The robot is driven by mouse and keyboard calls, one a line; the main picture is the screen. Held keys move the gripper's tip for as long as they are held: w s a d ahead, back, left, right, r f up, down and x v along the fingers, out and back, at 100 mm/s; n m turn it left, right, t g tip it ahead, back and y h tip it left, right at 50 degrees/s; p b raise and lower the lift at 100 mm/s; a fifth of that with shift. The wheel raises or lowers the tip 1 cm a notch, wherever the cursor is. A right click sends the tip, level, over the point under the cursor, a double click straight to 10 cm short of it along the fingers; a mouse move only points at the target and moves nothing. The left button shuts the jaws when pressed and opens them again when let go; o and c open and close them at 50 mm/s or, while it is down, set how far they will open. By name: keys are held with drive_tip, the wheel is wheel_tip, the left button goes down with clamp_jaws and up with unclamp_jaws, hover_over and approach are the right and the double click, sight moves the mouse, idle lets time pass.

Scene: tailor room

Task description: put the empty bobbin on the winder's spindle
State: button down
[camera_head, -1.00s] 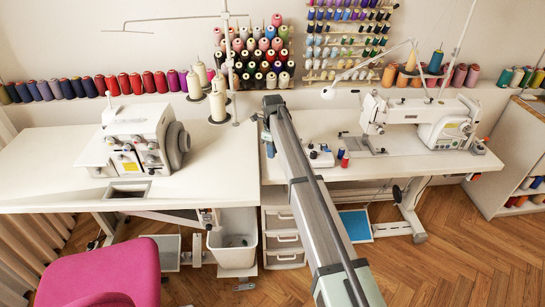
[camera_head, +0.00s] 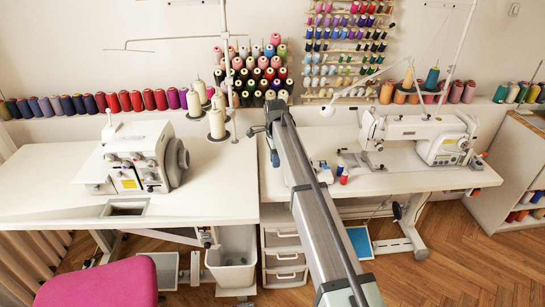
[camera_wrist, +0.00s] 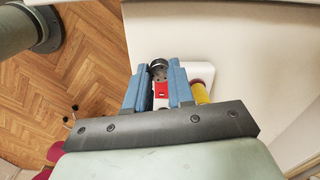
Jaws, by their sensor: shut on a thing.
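The empty bobbin (camera_wrist: 158,72) is a dark grey disc with small holes, between the fingertips in the wrist view. My gripper (camera_wrist: 159,76) has its two blue fingers shut on it. In the head view my gripper (camera_head: 273,148) is at the table's left end, and the bobbin cannot be made out there. The winder (camera_head: 325,173) is a small white unit on the right table, partly behind my arm. Its white body (camera_wrist: 204,72) seems to show beside and under the fingers in the wrist view. The spindle cannot be made out.
A yellow spool (camera_wrist: 201,92) is close to the right finger. The white sewing machine (camera_head: 440,138) stands farther right. The serger (camera_head: 143,157) and cone stand (camera_head: 217,122) are left.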

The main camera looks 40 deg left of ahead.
drive_tip(key=w+d+n, duration=0.2)
drive_tip(key=d+n, duration=0.3)
drive_tip(key=d, duration=2.6)
drive_tip(key=w+d+n, duration=0.3)
drive_tip(key=d+n, duration=0.1)
drive_tip(key=d, duration=2.8)
drive_tip(key=w+a+m, duration=0.3)
drive_tip(key=a+m, duration=0.2)
drive_tip(key=a, duration=1.4)
drive_tip(key=w+a+r+m, duration=0.1)
drive_tip(key=w+a+m, duration=0.3)
drive_tip(key=a, duration=1.5)
drive_tip(key=w+a+r+m, duration=0.1)
drive_tip(key=w+a+m, duration=0.2)
drive_tip(key=a+m, duration=0.5)
drive_tip(key=shift+w+a+r, duration=0.1)
drive_tip(key=shift+a, duration=2.7)
drive_tip(key=shift+w+a+r, duration=0.1)
drive_tip(key=shift+a, duration=2.65)
drive_tip(key=shift+f, duration=0.15)
